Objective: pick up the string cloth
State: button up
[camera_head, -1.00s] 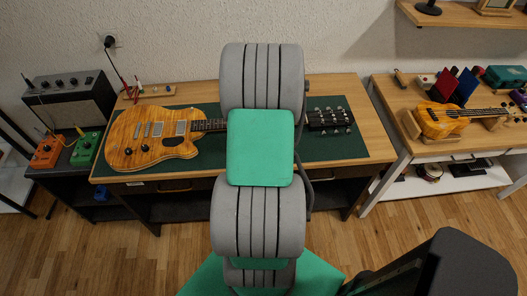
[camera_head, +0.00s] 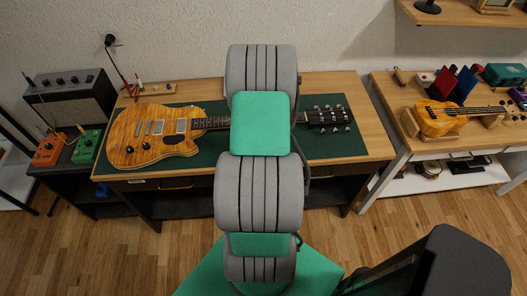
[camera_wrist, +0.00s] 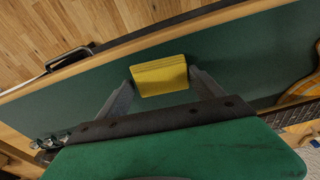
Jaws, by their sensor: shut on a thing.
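The string cloth (camera_wrist: 160,75) is a small yellow folded rectangle in the wrist view. It sits between the two grey fingers of my gripper (camera_wrist: 161,78), which is shut on it at its left and right sides. The green mat (camera_wrist: 235,62) lies behind the cloth. I cannot tell for sure how far the cloth is above the mat. In the head view my arm covers the middle of the workbench, and the gripper and cloth are hidden behind it.
An orange-brown electric guitar (camera_head: 155,135) lies on the mat of the wooden workbench (camera_head: 345,90), its neck passing behind my arm. An amplifier (camera_head: 70,98) and pedals stand left. A ukulele (camera_head: 437,120) rests on the right table.

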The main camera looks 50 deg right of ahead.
jog(key=c, duration=0.6)
jog(key=shift+c, duration=0.2)
jog(key=shift+r, duration=0.15)
jog(key=shift+r, duration=0.4)
jog(key=w+a+r+b, duration=0.2)
jog(key=a+r, duration=0.4)
jog(key=w+a+r+b, duration=0.1)
jog(key=w+a+r, duration=0.1)
jog(key=a+r, duration=0.4)
jog(key=shift+w+a+b, duration=0.35)
jog(key=shift+a, duration=0.3)
